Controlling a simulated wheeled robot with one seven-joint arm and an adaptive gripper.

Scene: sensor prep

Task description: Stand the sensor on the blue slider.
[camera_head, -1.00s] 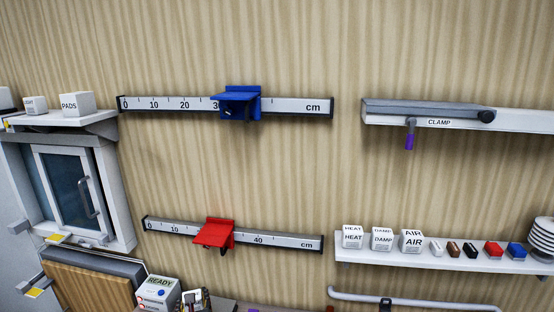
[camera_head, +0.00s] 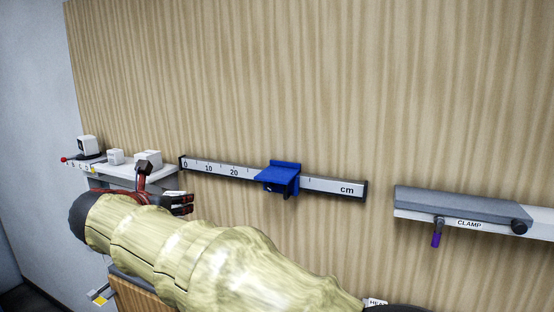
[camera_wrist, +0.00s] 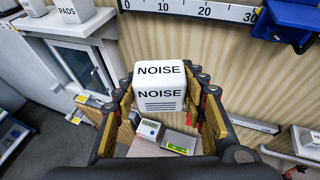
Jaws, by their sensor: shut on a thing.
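The sensor, a white box marked NOISE (camera_wrist: 160,88), sits upright in my gripper (camera_wrist: 164,78) in the wrist view, with a finger on each side. In the head view my gripper (camera_head: 180,201) is left of and below the blue slider, partly hidden by my own arm. The blue slider (camera_head: 277,175) rides on the upper centimetre rail, right of its 20 mark, with a small flat ledge that looks bare. Part of the slider shows at the top right of the wrist view (camera_wrist: 291,20), apart from the sensor.
The upper rail (camera_head: 330,185) is fixed to the wooden wall. A white shelf (camera_head: 118,169) with several small boxes is near my gripper at left. A clamp shelf (camera_head: 404,211) is at right. A box marked READY (camera_wrist: 150,129) shows below the held sensor.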

